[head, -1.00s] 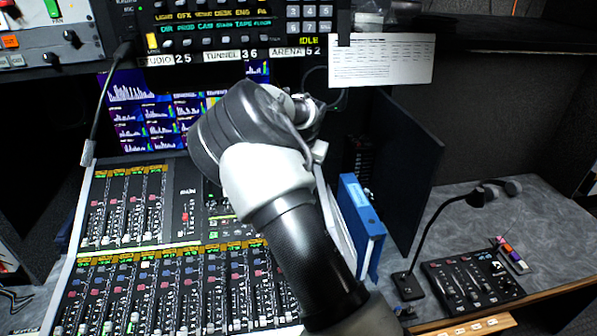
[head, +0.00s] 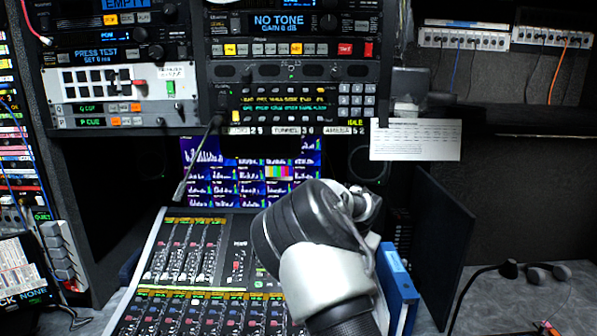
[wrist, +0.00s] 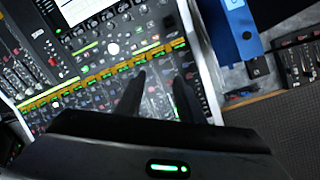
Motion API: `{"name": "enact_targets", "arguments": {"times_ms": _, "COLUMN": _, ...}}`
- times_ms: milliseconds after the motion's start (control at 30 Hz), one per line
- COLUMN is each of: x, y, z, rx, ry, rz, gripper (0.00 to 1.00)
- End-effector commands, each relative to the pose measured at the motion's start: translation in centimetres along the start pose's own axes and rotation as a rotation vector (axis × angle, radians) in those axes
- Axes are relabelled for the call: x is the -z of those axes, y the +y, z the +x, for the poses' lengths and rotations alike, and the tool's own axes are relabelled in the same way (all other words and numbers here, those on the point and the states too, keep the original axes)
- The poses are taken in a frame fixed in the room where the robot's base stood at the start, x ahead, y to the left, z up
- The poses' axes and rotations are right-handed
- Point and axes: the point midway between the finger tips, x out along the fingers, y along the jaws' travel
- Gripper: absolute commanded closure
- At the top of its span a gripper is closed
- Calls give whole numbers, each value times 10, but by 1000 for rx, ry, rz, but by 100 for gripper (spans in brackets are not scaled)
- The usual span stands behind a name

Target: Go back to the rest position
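My arm (head: 322,245) rises from the bottom of the head view in front of the mixing console (head: 150,250), and the gripper itself is hidden there behind the wrist. In the wrist view my gripper (wrist: 160,80) shows two dark fingers with a clear gap between them. Nothing is held between them. The fingers point over the console's fader section (wrist: 90,97), which lies below them. Whether they touch it cannot be told, but they look apart from it.
A blue binder (head: 398,285) stands right of my arm, also seen in the wrist view (wrist: 238,28). A dark upright panel (head: 440,240) stands beyond it. A gooseneck microphone (head: 480,275) is on the right desk. Rack units (head: 290,50) and a screen (head: 210,175) are behind.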

Motion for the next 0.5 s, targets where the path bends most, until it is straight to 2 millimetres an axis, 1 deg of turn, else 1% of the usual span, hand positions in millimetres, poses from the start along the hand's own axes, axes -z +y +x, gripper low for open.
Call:
{"name": "enact_targets", "arguments": {"times_ms": 33, "x": -16, "y": 6, "z": -19, "rx": -71, "ry": -46, "rz": 84, "gripper": 65}}
{"name": "enact_targets", "arguments": {"times_ms": 167, "x": -44, "y": 17, "z": -52, "rx": -210, "ry": -138, "rz": 275, "gripper": 65}}
{"name": "enact_targets", "arguments": {"times_ms": 267, "x": -67, "y": 19, "z": -85, "rx": -316, "ry": -211, "rz": 445, "gripper": 65}}
{"name": "enact_targets", "arguments": {"times_ms": 367, "x": -90, "y": 12, "z": -126, "rx": -420, "ry": -287, "rz": 649, "gripper": 65}}
{"name": "enact_targets", "arguments": {"times_ms": 400, "x": -98, "y": 6, "z": -145, "rx": -462, "ry": -318, "rz": 745, "gripper": 65}}
{"name": "enact_targets", "arguments": {"times_ms": 467, "x": -108, "y": -8, "z": -176, "rx": -523, "ry": -362, "rz": 909, "gripper": 65}}
{"name": "enact_targets", "arguments": {"times_ms": 500, "x": -112, "y": -20, "z": -197, "rx": -559, "ry": -387, "rz": 1029, "gripper": 65}}
